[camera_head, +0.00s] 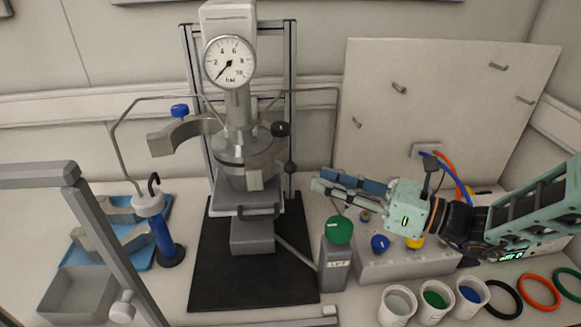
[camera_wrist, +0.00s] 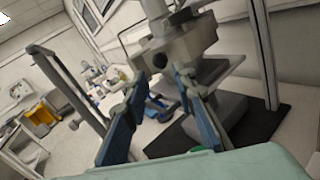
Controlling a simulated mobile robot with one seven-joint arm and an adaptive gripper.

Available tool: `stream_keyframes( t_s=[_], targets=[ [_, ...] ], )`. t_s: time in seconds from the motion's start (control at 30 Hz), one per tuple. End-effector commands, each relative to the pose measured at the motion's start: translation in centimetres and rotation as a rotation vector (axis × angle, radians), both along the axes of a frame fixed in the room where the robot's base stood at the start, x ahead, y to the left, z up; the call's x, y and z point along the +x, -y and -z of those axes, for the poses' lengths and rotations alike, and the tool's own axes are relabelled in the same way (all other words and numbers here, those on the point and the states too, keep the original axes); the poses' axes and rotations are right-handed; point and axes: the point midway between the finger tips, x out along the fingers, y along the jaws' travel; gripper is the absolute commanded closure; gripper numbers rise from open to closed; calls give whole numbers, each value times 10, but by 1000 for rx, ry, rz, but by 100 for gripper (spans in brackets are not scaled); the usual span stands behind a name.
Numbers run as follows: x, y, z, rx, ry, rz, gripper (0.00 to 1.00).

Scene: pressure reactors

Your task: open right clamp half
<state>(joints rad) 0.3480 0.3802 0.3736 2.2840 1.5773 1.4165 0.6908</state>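The pressure reactor (camera_head: 240,120) stands at centre in the head view, with a round gauge on top. The right clamp half (camera_head: 266,163) sits against the vessel's collar and looks closed. The left clamp half (camera_head: 185,133) is swung out to the left, with a blue knob on it. My gripper (camera_head: 320,179) is to the right of the reactor, its fingers pointing left towards it, apart from the clamp. In the wrist view the gripper (camera_wrist: 160,76) is open and empty, with a clear gap between its fingers. The reactor's metal clamp area (camera_wrist: 188,42) shows beyond the fingertips.
A box with coloured knobs (camera_head: 400,265) is under my arm. Cups (camera_head: 397,304) and rings stand at front right. A blue tray (camera_head: 135,240) and a blue cylinder (camera_head: 162,235) are at left.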

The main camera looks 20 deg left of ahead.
Motion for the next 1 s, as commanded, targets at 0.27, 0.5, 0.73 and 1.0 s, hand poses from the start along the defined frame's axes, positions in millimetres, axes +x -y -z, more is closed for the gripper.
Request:
stream_keyframes(
  t_s=[0.27, 0.5, 0.73, 1.0],
  targets=[
    [3, -55, 0, -1, 1, -4, 75],
    [6, -81, 0, -3, 2, -2, 75],
    [7, -85, 1, -4, 3, 0, 75],
    [7, -84, 1, -4, 2, 0, 92]
  ],
)
